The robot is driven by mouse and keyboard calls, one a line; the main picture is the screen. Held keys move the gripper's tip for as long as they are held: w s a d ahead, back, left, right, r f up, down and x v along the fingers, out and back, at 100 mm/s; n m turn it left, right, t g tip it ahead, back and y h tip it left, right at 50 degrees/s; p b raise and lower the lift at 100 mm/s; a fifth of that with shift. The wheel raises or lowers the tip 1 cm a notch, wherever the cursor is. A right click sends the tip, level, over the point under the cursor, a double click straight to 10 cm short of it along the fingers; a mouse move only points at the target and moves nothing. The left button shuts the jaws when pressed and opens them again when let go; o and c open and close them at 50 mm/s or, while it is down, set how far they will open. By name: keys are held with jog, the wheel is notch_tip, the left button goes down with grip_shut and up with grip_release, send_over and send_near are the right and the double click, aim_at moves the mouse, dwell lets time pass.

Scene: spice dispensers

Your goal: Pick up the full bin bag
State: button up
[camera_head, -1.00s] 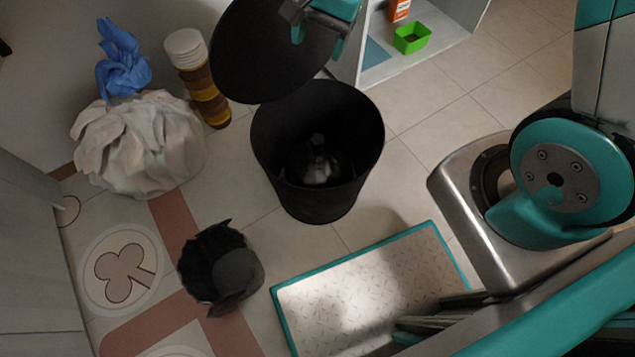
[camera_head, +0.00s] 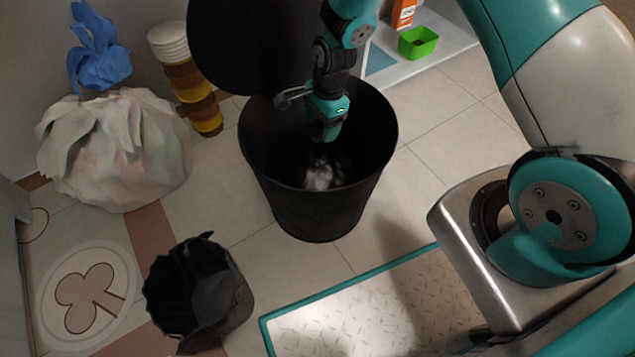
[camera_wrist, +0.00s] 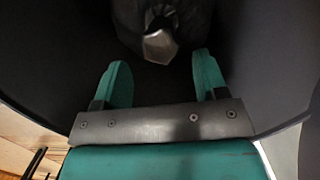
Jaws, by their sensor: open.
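The black bin (camera_head: 315,212) stands open on the tiled floor in the head view. Inside it, deep in shadow, is a dark bag (camera_head: 322,176) with a pale grey patch on top; its lower part is hidden. In the wrist view the bag (camera_wrist: 162,22) shows a gathered grey tip just beyond the fingers. My gripper (camera_head: 330,132) points down into the bin mouth, above the bag. In the wrist view my gripper (camera_wrist: 160,62) has its two teal fingers apart, with nothing held between them. I cannot tell how far the tip is from them.
The black lid (camera_head: 250,45) is raised behind the bin. A white bag (camera_head: 115,155) with a blue knot (camera_head: 97,52) and stacked cups (camera_head: 190,85) stand left. An open black bag-like container (camera_head: 195,295) sits front left. A green box (camera_head: 418,42) is on a low shelf.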

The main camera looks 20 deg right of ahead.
aim_at(318, 135)
jog(key=f+b, duration=0.1)
jog(key=f, duration=0.1)
jog(key=a+f+b, duration=0.1)
jog(key=f, duration=0.1)
jog(key=f+b, duration=0.2)
jog(key=f, duration=0.1)
jog(key=shift+s+a, duration=0.1)
jog(key=shift+a, duration=0.05)
jog(key=shift+r, duration=0.1)
grip_shut()
